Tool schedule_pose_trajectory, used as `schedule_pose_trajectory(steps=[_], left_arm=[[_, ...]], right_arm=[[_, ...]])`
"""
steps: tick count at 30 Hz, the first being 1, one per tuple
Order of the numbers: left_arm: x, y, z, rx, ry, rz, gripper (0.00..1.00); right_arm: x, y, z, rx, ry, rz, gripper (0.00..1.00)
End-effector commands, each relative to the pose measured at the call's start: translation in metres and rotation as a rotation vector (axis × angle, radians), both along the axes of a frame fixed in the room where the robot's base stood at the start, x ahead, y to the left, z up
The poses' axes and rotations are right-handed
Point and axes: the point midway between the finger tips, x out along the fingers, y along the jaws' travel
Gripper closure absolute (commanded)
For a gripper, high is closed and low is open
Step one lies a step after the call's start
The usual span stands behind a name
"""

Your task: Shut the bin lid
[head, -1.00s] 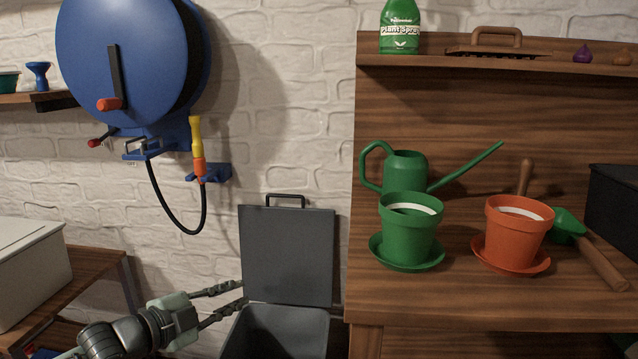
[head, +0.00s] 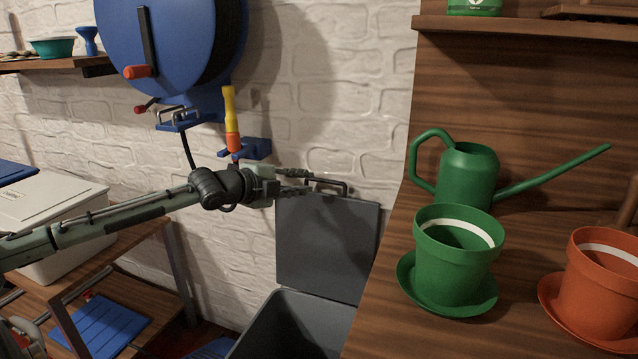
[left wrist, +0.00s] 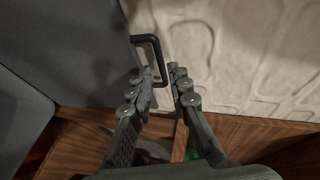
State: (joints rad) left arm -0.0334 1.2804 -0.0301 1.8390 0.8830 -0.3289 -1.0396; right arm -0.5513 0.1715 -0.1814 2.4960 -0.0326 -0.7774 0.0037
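The bin (head: 290,328) stands on the floor between the wall and the wooden bench. Its dark grey lid (head: 328,245) is raised upright, close to the white brick wall. A black loop handle (head: 343,186) sits on the lid's top edge. My left gripper (head: 308,182) is at that handle, reaching in from the left. In the left wrist view, the fingers (left wrist: 160,74) are apart, with part of the handle (left wrist: 155,42) between them; contact is not clear. The lid (left wrist: 75,50) fills the left of that view. My right gripper is not in view.
The wooden bench (head: 385,325) with a green pot (head: 455,265), an orange pot (head: 610,290) and a watering can (head: 467,178) is right of the bin. A blue hose reel (head: 175,45) hangs above left. A white box (head: 50,205) stands on a shelf at left.

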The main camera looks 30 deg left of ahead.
Motion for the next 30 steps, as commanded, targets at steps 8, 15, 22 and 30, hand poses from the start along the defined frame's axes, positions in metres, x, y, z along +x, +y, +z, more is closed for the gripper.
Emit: schedule_pose_trajectory(steps=[8, 15, 22, 30], left_arm=[[0.028, -0.004, -0.006, -0.005, -0.003, 0.001, 0.82], [0.048, -0.007, -0.014, -0.003, -0.001, 0.001, 0.82], [0.053, -0.008, -0.016, 0.0, 0.001, -0.001, 0.82], [0.052, -0.008, -0.016, 0.0, 0.001, -0.001, 0.96]], right_arm=[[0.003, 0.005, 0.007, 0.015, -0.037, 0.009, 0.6], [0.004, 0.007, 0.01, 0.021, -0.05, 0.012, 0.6], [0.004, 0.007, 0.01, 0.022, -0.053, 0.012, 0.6], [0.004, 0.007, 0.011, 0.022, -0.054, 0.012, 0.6]])
